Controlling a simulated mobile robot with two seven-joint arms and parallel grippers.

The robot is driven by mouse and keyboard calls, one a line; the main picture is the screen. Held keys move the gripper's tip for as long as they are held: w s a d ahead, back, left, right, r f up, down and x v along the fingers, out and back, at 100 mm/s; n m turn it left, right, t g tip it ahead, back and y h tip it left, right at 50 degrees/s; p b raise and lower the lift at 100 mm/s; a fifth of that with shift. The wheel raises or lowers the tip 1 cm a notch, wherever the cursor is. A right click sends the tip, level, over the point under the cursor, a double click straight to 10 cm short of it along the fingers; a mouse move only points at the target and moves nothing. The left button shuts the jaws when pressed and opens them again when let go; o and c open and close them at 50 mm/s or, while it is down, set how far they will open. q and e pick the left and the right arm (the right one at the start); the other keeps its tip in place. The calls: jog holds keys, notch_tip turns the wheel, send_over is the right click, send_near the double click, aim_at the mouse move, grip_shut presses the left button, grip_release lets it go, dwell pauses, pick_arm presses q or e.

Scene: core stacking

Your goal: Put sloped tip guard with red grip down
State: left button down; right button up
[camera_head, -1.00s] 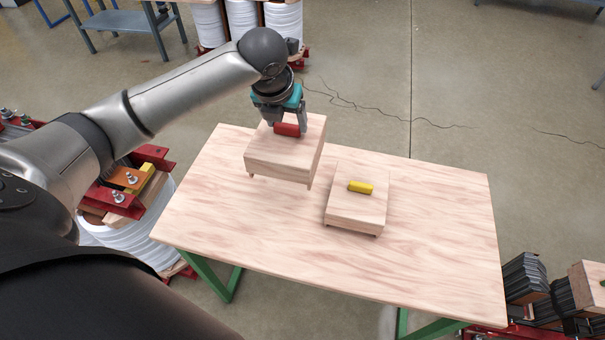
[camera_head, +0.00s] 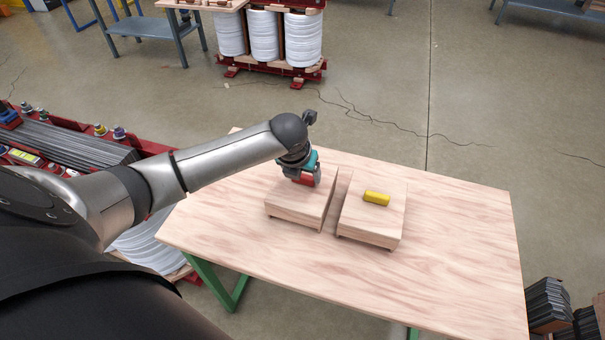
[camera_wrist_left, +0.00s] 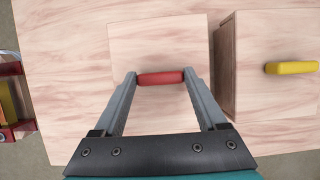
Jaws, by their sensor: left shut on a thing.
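The tip guard with the red grip (camera_head: 296,206) is a square light-wood block on the left part of the wooden table, at or very near its surface. It also shows in the left wrist view (camera_wrist_left: 160,40), with its red grip (camera_wrist_left: 160,78) between the fingers. My left gripper (camera_head: 305,179) is shut on that red grip from above. It also shows in the left wrist view (camera_wrist_left: 160,79). I cannot tell whether the block's underside fully touches the table. My right gripper is not in view.
A second wooden block (camera_head: 370,220) with a yellow grip (camera_head: 376,198) stands close on the right, with a narrow gap between. The wooden table (camera_head: 450,260) is clear at the right and front. Red-framed equipment with white coils (camera_head: 264,35) stands behind on the floor.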

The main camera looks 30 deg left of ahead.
pick_arm(q)
grip_release()
jog(key=p+v, duration=0.3)
jog(key=v, duration=0.9)
dwell(0.3)
